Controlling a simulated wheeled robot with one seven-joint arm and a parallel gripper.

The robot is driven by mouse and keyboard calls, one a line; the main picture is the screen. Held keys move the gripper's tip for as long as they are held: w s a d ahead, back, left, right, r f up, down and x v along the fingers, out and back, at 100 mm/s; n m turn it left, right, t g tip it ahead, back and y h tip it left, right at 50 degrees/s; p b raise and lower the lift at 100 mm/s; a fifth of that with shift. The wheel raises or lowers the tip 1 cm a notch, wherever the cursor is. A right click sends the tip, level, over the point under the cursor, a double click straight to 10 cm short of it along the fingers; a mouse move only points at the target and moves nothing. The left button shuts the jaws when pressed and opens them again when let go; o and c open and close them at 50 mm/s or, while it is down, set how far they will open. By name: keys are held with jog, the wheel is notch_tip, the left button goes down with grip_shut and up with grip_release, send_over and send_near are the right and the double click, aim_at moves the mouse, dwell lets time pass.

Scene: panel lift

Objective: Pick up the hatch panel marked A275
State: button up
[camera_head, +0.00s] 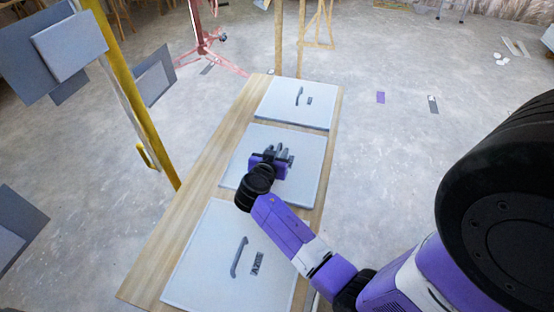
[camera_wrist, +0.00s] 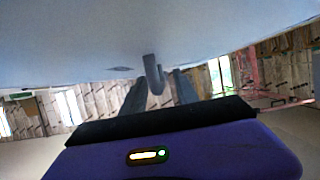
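Three pale hatch panels lie in a row on a long wooden table, each with a dark handle and a small label. My gripper (camera_head: 277,152) is over the middle panel (camera_head: 308,178), low above it, and covers most of its handle. In the wrist view my two fingers stand apart, one on each side of the curved handle (camera_wrist: 152,72), with gaps showing, so it looks open. The middle panel's underside-up surface (camera_wrist: 200,35) fills the top. Its label (camera_wrist: 120,69) is seen edge-on and unreadable. The near panel's label (camera_head: 257,263) and the far panel's label (camera_head: 309,101) are too small to read surely.
The near panel (camera_head: 205,270) and far panel (camera_head: 272,101) lie flat on the wooden table (camera_head: 205,165). A yellow post (camera_head: 140,110) with grey boards stands at the left. A red stand (camera_head: 205,45) is behind. The floor at the right is mostly clear.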

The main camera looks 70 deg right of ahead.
grip_shut()
dwell(1.3)
jog(key=shift+r, duration=0.2)
